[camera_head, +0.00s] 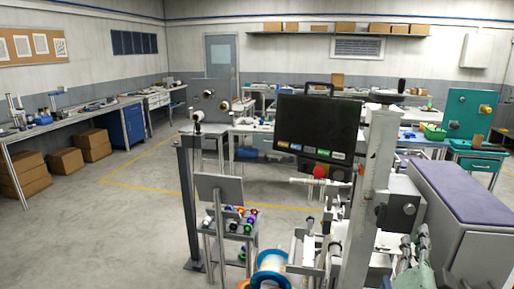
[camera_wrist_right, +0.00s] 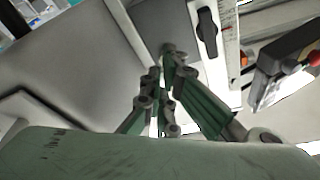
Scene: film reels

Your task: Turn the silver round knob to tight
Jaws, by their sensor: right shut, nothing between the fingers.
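My right gripper (camera_head: 408,245) is low at the right of the head view, just below that face. In the right wrist view its dark green fingers (camera_wrist_right: 168,52) are closed together and empty, near a grey metal surface. A black elongated knob (camera_wrist_right: 207,30) on a pale panel is to the right of the fingertips, apart from them. My left gripper is not in view.
A white upright post (camera_head: 368,190) stands left of my right gripper, with a black panel (camera_head: 317,127) and red button (camera_head: 320,171) beside it. The purple-topped box (camera_head: 462,200) fills the right side. A blue-rimmed reel (camera_head: 272,270) is low in front. Open floor (camera_head: 120,230) is at left.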

